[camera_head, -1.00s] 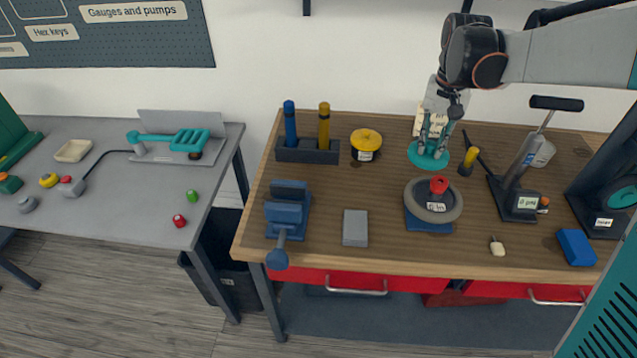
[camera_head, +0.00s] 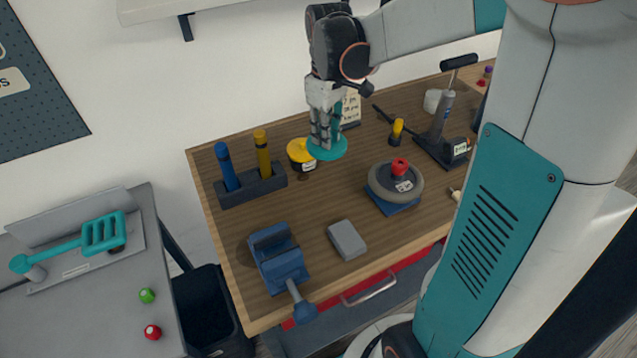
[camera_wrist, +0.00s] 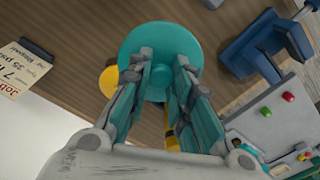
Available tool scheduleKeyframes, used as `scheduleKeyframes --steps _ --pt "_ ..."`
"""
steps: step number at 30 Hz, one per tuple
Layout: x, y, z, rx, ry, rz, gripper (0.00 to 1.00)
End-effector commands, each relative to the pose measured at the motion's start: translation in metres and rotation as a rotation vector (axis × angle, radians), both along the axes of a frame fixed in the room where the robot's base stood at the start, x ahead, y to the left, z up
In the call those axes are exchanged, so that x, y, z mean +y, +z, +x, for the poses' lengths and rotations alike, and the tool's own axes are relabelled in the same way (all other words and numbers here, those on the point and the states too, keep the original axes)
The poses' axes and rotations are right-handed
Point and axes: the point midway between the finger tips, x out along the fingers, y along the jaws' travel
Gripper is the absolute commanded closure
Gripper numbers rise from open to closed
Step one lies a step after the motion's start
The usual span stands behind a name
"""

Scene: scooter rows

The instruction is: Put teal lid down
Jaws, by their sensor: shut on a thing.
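The teal lid (camera_head: 327,149) is a round disc with a raised knob. My gripper (camera_head: 325,139) is shut on it from above. The lid is over the back of the wooden bench, just right of a yellow pot (camera_head: 301,155) with a dark base and a label. Whether it is touching the bench or the pot cannot be told. In the wrist view my gripper (camera_wrist: 160,82) holds the teal lid (camera_wrist: 160,38) between its fingers. The lid partly covers the yellow pot (camera_wrist: 108,82) there.
On the wooden bench (camera_head: 300,215) stand a tool holder (camera_head: 250,190), a blue vise (camera_head: 280,262), a grey block (camera_head: 347,240) and a wheel-shaped part (camera_head: 390,190). A card (camera_head: 351,108) stands behind the lid. Bare wood lies in front of the lid.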

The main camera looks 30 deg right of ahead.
Motion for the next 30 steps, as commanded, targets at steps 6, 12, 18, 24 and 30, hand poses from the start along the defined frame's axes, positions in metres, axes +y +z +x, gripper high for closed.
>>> scheduleKeyframes --steps 6,12,18,24,30 --pt "-0.001 -0.048 0.000 0.000 0.007 0.000 0.97" --pt "-0.001 -0.097 0.000 0.000 0.006 0.000 0.97" --pt "0.000 -0.138 0.000 0.000 0.006 0.000 0.97" --pt "0.000 -0.154 0.000 0.000 0.005 0.000 0.97" --pt "0.000 -0.173 0.000 0.000 0.005 0.000 0.97"
